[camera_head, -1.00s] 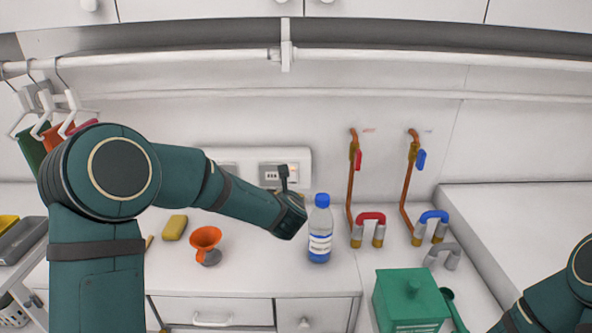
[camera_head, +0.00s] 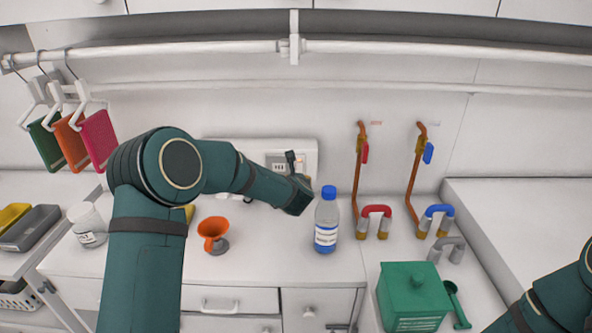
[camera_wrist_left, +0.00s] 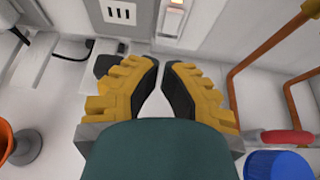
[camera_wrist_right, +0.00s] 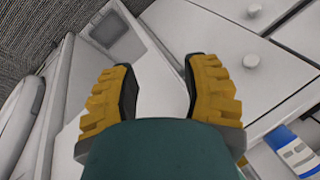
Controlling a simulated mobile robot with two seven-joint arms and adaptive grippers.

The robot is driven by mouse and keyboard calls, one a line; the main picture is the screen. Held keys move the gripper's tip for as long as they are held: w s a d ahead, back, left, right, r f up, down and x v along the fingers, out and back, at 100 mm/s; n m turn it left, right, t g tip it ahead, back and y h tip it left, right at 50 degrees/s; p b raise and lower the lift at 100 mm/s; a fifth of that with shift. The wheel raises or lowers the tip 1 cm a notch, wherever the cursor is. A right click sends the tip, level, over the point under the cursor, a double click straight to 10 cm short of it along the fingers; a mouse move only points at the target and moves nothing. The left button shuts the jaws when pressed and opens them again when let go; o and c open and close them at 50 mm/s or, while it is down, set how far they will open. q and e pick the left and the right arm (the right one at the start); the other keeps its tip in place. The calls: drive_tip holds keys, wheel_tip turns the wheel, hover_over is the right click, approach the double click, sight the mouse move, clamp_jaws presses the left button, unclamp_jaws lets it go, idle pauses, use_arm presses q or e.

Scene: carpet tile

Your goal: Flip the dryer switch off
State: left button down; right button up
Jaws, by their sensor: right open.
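A white panel with an outlet and a switch (camera_wrist_left: 176,6) sits on the back wall; the switch shows a lit amber part at the top of the left wrist view. In the head view the panel (camera_head: 310,148) is partly behind my left arm. My left gripper (camera_wrist_left: 160,72) points at the wall just below the switch, apart from it; its fingertips are almost together with nothing between them. My right gripper (camera_wrist_right: 160,72) is open and empty, over the low cabinet side with drawers; in the head view only its arm shows at lower right.
A blue-capped bottle (camera_head: 326,222) stands just right of my left gripper, and an orange funnel (camera_head: 212,231) to the left. Copper pipes with red and blue valves (camera_head: 428,153) rise at right. A green box (camera_head: 412,295) stands in front.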

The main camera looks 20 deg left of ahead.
sight(296, 163)
use_arm(q)
drive_tip(key=shift+w+a+f+p, duration=0.1)
drive_tip(key=shift+w+a+p, duration=0.2)
drive_tip(key=shift+w, duration=0.7)
drive_tip(key=shift+w+a+f+p, duration=0.1)
drive_tip(key=shift+w+a+p, duration=0.2)
drive_tip(key=shift+w, duration=0.65)
drive_tip(key=shift+w+a+f+p, duration=0.1)
drive_tip(key=shift+w+a+p, duration=0.2)
drive_tip(key=shift+w, duration=0.7)
drive_tip(key=shift+w+a+b, duration=0.1)
drive_tip(key=shift+w+b, duration=0.35)
drive_tip(key=shift+b, duration=0.75)
drive_tip(key=shift+r+p, duration=0.2)
drive_tip(key=shift+p, duration=0.1)
drive_tip(key=shift+r, duration=0.2)
drive_tip(key=shift+r+p, duration=0.35)
drive_tip(key=shift+r, duration=0.3)
